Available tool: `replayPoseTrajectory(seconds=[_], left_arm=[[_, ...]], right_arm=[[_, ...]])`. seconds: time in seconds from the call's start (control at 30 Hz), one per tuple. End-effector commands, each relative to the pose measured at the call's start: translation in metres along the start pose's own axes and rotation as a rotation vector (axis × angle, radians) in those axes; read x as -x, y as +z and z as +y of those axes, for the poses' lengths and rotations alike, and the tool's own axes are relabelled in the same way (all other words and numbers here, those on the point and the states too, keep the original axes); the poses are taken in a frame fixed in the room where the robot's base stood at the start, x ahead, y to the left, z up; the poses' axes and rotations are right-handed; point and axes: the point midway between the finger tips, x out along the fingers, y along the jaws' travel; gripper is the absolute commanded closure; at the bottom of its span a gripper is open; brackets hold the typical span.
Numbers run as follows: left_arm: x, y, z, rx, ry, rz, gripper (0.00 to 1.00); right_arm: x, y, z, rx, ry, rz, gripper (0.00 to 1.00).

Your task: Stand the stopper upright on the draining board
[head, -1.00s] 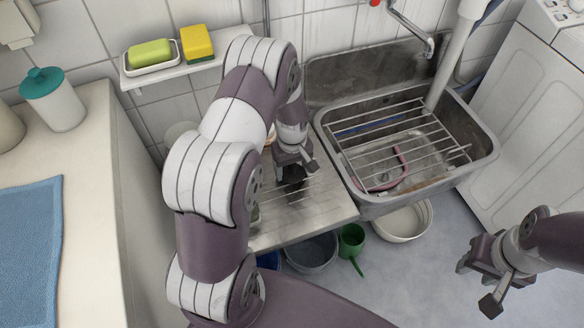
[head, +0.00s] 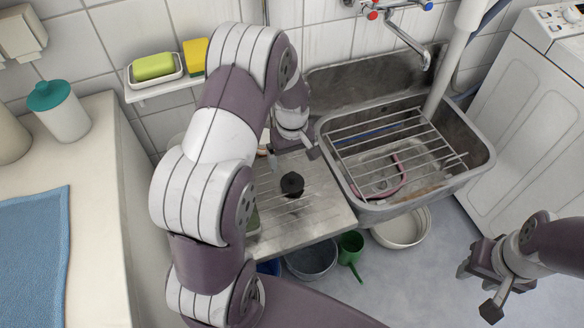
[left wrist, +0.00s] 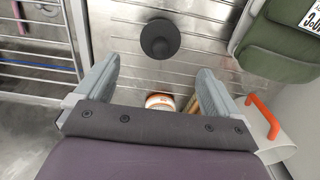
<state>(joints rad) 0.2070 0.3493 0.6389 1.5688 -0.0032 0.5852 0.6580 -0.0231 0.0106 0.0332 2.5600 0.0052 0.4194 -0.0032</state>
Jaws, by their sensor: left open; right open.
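The black stopper (head: 292,185) stands on the grooved metal draining board (head: 315,222), left of the sink. It looks upright, with its wide round base down and a narrower knob on top. In the left wrist view the stopper (left wrist: 160,38) is seen from above, beyond my fingertips and touching neither. My left gripper (head: 289,151) is behind the stopper in the head view, partly hidden by its own wrist; in the left wrist view its fingers (left wrist: 155,82) are apart and empty. My right gripper (head: 479,288) is open and empty, low at the right.
The sink (head: 478,150) with a wire rack (head: 400,140) adjoins the board. In the left wrist view, an orange-and-white jar (left wrist: 160,102), an orange-handled container (left wrist: 268,130) and a green bag (left wrist: 280,45) are close to my gripper. The board's front part is clear.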

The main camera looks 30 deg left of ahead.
Motion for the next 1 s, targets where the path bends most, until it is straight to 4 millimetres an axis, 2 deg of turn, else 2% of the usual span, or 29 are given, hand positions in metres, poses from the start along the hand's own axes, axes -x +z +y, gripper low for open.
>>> replayPoseTrajectory(seconds=[0.03,0.17,0.27,0.43,0.5,0.6,0.73,1.0], left_arm=[[0.013,0.000,0.000,0.000,0.002,0.003,0.04],[0.030,0.000,0.000,-0.001,0.001,0.001,0.04],[0.046,0.013,0.001,-0.079,0.007,0.009,0.04],[0.091,0.086,-0.014,-0.495,0.040,0.062,0.04],[0.102,0.116,-0.026,-0.656,0.049,0.084,0.04],[0.108,0.144,-0.043,-0.817,0.057,0.105,0.04],[0.109,0.156,-0.051,-0.888,0.058,0.113,0.04],[0.108,0.156,-0.051,-0.886,0.057,0.111,0.04]], right_arm=[[0.004,-0.001,0.000,0.000,0.000,0.000,0.57],[0.007,-0.001,0.000,0.000,0.000,0.000,0.57],[0.007,-0.001,0.000,0.000,0.000,0.000,0.57],[0.006,-0.001,0.000,0.000,0.000,0.000,0.57],[0.006,-0.001,0.000,0.000,0.000,0.000,0.57],[0.006,-0.001,0.000,0.000,0.000,0.000,0.57],[0.006,-0.001,0.000,0.000,0.000,0.000,0.57],[0.006,-0.001,0.000,0.000,0.000,0.000,0.57]])
